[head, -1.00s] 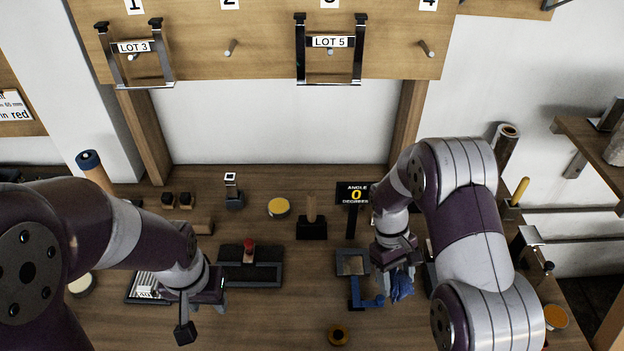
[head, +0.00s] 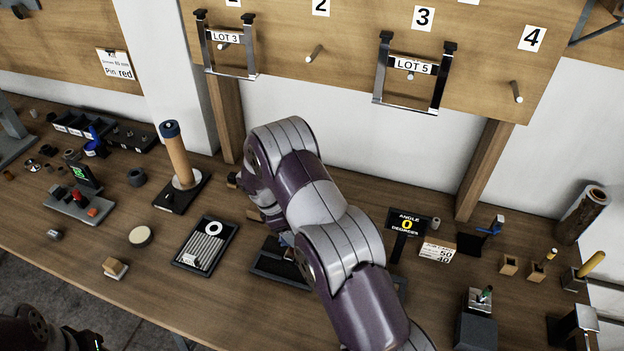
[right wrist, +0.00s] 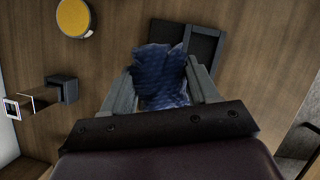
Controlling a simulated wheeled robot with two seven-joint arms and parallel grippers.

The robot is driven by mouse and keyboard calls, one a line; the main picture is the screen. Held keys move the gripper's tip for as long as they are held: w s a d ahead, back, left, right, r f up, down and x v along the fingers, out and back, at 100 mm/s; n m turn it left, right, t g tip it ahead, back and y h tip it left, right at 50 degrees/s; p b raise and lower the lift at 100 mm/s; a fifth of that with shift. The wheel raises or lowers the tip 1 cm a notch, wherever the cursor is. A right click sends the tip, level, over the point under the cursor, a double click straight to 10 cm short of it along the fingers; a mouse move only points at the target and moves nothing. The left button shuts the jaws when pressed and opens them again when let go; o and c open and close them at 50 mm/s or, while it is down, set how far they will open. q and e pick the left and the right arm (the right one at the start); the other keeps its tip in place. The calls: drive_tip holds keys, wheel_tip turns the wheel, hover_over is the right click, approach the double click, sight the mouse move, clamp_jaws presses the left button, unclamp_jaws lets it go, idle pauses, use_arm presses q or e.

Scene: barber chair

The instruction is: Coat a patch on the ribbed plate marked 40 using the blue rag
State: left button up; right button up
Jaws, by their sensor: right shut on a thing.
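The ribbed plate (head: 205,249) lies in a dark tray on the bench, left of my right arm in the head view. A white ring sits at its far end and a small white label at its near end; the number is too small to read. My right gripper (right wrist: 162,82) is shut on the blue rag (right wrist: 160,78), which bunches out between the fingers in the right wrist view. In the head view my right arm hides most of this gripper and the rag.
A dark tray (head: 270,268) lies partly under my right arm. A tall wooden roller (head: 176,155) on a black base stands behind the plate. A round pale tin (head: 140,236) and a small wooden block (head: 115,268) lie left of it. The bench front is clear.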

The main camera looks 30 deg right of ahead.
drive_tip(key=w+d+n+t+p, duration=0.1)
drive_tip(key=w+d+n, duration=0.1)
drive_tip(key=d, duration=0.3)
drive_tip(key=w+d+n+t+p, duration=0.1)
drive_tip(key=w+d+n+p, duration=0.1)
drive_tip(key=d+n, duration=0.3)
drive_tip(key=w+d+f+n+t+p, duration=0.1)
drive_tip(key=w+d+n+t, duration=0.1)
drive_tip(key=d, duration=0.5)
drive_tip(key=shift+w+n+p, duration=0.15)
drive_tip(key=shift+n+p, duration=0.25)
drive_tip(key=shift+n, duration=0.5)
wheel_tip(320, 180, down, 4)
drive_tip(key=b, duration=0.3)
drive_tip(key=shift+d+f, duration=0.15)
drive_tip(key=shift+f, duration=0.4)
use_arm(q)
drive_tip(key=r, duration=0.3)
drive_tip(key=shift+s+r, duration=0.1)
drive_tip(key=shift+s, duration=0.1)
use_arm(e)
drive_tip(key=shift+r, duration=0.1)
use_arm(q)
drive_tip(key=shift+f+b, duration=0.6)
drive_tip(key=shift+b, duration=0.15)
use_arm(e)
drive_tip(key=shift+f, duration=0.55)
use_arm(q)
drive_tip(key=shift+r, duration=0.1)
